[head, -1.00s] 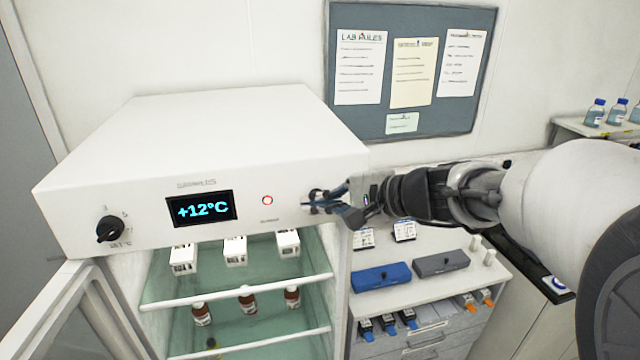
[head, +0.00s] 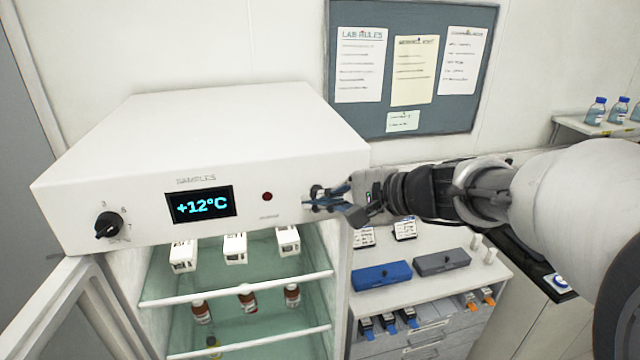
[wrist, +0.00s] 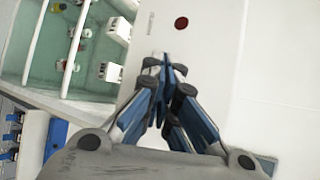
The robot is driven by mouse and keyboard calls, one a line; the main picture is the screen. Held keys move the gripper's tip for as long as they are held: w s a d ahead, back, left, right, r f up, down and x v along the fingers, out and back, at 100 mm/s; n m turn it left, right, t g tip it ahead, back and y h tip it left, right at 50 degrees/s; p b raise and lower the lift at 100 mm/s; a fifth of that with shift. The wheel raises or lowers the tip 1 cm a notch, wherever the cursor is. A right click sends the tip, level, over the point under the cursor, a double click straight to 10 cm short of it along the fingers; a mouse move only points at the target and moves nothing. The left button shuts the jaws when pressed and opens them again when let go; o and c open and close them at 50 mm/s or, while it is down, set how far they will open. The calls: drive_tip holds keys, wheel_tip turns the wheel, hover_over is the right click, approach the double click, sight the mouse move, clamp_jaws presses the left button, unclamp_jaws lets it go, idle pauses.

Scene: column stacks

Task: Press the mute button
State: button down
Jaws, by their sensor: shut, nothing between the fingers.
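My gripper (head: 312,199) is shut and empty, its fingertips at the right part of the white fridge's front panel (head: 150,222). In the wrist view, the closed fingertips (wrist: 163,62) point at the white panel; I cannot tell whether they touch it. No mute button is visible in either view; the fingers cover the panel where they point. A dark red round lamp (head: 267,196) sits just left of the fingers, and also shows in the wrist view (wrist: 181,23). The display (head: 200,205) reads +12°C.
A black knob (head: 109,226) is at the panel's left. The fridge door (head: 75,315) stands open, showing shelves with white boxes and brown bottles. A blue case (head: 382,276) and a grey case (head: 442,262) lie on the counter at right.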

drive_tip(key=shift+s+d, duration=0.1)
drive_tip(key=shift+s, duration=0.15)
drive_tip(key=s+b, duration=0.1)
drive_tip(key=s, duration=0.1)
drive_tip(key=s+d, duration=0.1)
drive_tip(key=s, duration=0.1)
drive_tip(key=shift+s+d+b, duration=0.15)
drive_tip(key=shift+s+b, duration=0.25)
idle(0.5)
